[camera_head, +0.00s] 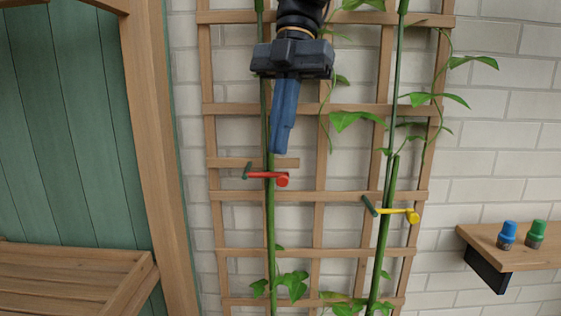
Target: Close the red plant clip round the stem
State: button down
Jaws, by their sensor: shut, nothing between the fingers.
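The red plant clip (268,176) sits at the left green stem (271,230), in the middle of the camera_head view. Its red bar crosses the stem, with a red knob at the right end and a dark green piece standing at an angle at the left end. The clip looks open. My gripper (279,151) hangs from above with its blue fingers shut and empty. The fingertips are just above the clip, in front of the stem in the picture. I cannot tell whether they touch the stem.
A wooden trellis (313,232) stands against a white brick wall. A yellow clip (399,211) sits at the right stem (384,245), also looking open. A shelf (515,257) at the right holds a blue-capped jar (507,235) and a green-capped jar (535,234). A wooden bench (70,280) is at lower left.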

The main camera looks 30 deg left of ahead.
jog(key=shift+a+v, duration=0.15)
jog(key=shift+v, duration=0.75)
jog(key=shift+a+v, duration=0.1)
jog(key=shift+v, duration=0.75)
jog(key=shift+s, duration=0.1)
